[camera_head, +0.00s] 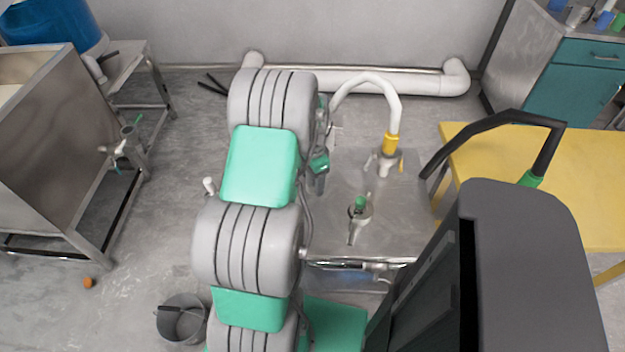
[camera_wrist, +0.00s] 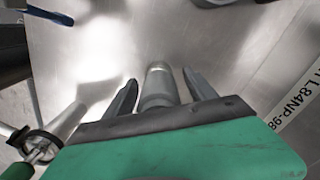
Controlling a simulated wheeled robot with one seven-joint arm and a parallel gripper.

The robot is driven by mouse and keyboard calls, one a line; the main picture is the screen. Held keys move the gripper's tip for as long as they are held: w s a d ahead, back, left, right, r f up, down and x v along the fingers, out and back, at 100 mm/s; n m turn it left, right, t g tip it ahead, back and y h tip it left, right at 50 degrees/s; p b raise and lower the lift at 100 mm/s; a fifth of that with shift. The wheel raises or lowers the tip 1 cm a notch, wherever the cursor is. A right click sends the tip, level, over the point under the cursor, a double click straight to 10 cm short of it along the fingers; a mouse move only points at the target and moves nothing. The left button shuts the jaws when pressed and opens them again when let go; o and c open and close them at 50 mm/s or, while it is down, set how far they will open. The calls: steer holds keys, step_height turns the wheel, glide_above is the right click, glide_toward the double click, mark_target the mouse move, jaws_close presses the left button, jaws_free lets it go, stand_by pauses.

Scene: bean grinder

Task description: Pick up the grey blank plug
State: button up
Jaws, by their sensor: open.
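A grey cylindrical piece, which looks like the blank plug (camera_wrist: 158,84), stands on the metal surface in the wrist view. My gripper (camera_wrist: 160,77) is open, with one dark finger on each side of the plug. Small gaps show between the plug and the fingers. The plug's lower part is hidden behind my green gripper body. In the head view my gripper (camera_head: 319,182) is at the left edge of the metal table (camera_head: 338,175), and I cannot make out the plug there.
A yellow table (camera_head: 585,165) and a dark grey machine (camera_head: 530,265) are at the right.

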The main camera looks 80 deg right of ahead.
steer(key=shift+f, duration=0.15)
steer(key=shift+c, duration=0.4)
jaws_close()
stand_by(0.5)
